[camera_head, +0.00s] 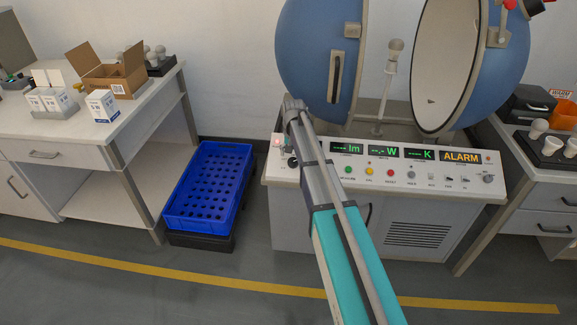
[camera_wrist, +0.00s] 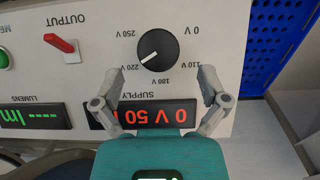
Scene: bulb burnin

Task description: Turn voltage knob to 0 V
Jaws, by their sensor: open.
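The voltage knob (camera_wrist: 158,50) is round and black with a white pointer line. It sits on the pale panel in the wrist view, which shows the panel upside down. The pointer is towards the 220 V mark (camera_wrist: 136,69); the 0 V mark (camera_wrist: 192,30) is at the knob's upper right. My gripper (camera_wrist: 160,98) is open and empty, its two fingers spread below the knob in the picture and apart from it. A red-lit supply display (camera_wrist: 165,115) shows between the fingers, partly hidden.
A red output lever (camera_wrist: 62,43) and the lumens display (camera_wrist: 35,116) are beside the knob. The blue sphere (camera_head: 310,60) stands open behind the console (camera_head: 450,195), which shows a lit ALARM sign (camera_head: 460,156). A blue crate (camera_head: 207,185) stands left of the console.

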